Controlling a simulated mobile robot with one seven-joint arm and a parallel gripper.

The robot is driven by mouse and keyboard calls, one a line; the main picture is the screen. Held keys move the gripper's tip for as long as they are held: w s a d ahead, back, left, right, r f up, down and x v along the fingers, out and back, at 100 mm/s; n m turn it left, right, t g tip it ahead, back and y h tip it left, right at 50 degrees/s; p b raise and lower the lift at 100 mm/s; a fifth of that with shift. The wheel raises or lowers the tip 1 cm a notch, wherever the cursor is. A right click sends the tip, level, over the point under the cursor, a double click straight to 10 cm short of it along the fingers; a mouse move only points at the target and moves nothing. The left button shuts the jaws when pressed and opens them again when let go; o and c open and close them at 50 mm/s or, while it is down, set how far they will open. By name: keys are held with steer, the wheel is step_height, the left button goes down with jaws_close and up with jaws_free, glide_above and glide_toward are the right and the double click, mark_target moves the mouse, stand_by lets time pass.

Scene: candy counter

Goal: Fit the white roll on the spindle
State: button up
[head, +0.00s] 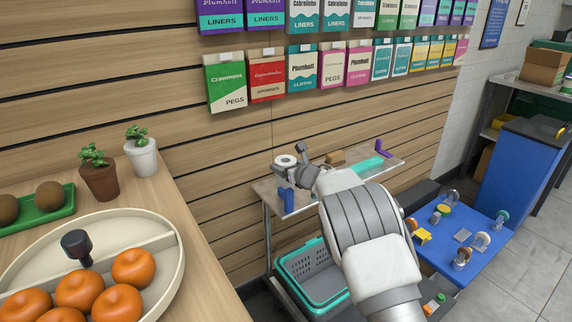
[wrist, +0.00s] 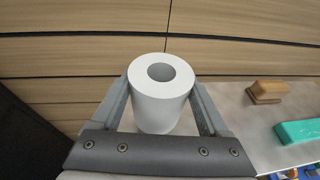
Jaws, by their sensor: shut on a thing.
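The white roll (wrist: 160,98) stands upright between the two fingers of my gripper (wrist: 163,108) in the wrist view, its open core facing up. My gripper is shut on its sides. In the head view the white roll (head: 286,160) is at the far left end of the grey table, at the tip of my gripper (head: 296,162). I cannot tell whether the roll touches the table. I cannot make out the spindle for certain in either view.
A blue upright piece (head: 286,198) stands near the grey table's (head: 268,190) left front. A brown block (wrist: 267,91) and a teal block (wrist: 298,131) lie to the roll's right. A slatted wall (wrist: 75,60) rises behind. A basket (head: 312,274) sits below; a blue table (head: 482,217) holds several small items.

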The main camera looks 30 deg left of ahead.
steer(key=shift+f, duration=1.15)
steer(key=o, duration=1.1)
steer(key=shift+o, duration=1.1)
steer(key=shift+f, duration=0.1)
steer(key=shift+f, duration=0.1)
steer(key=shift+s+d, duration=0.1)
steer(key=p+v, duration=0.3)
steer(key=v, duration=1.4)
steer(key=shift+r, duration=0.35)
steer(key=shift+d, duration=0.1)
